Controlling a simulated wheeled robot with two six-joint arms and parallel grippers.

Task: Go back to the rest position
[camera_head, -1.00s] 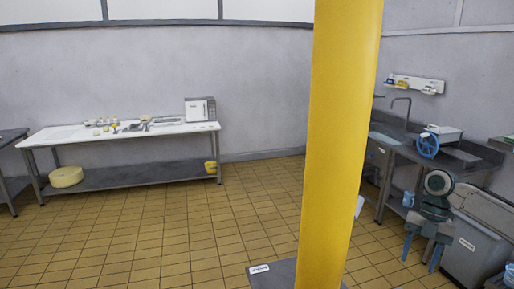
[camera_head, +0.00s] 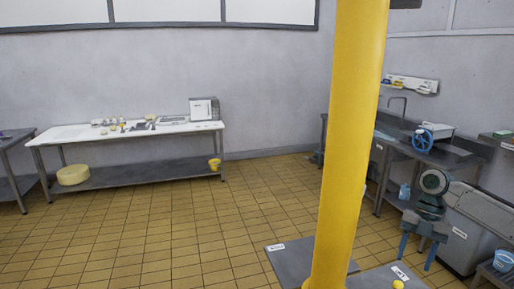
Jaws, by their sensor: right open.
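My right gripper (camera_head: 417,258) shows at the lower right of the head view. It hangs from a dark grey wrist with its blue fingers pointing down and spread apart. It is open, with nothing visible between the fingers. The floor and part of a grey cabinet lie behind it. My left gripper is not in view.
A tall yellow post (camera_head: 346,150) stands right of centre, with labelled grey tops (camera_head: 290,262) around its foot. A white-topped table (camera_head: 80,134) stands at the back wall. Tiled floor is clear at left.

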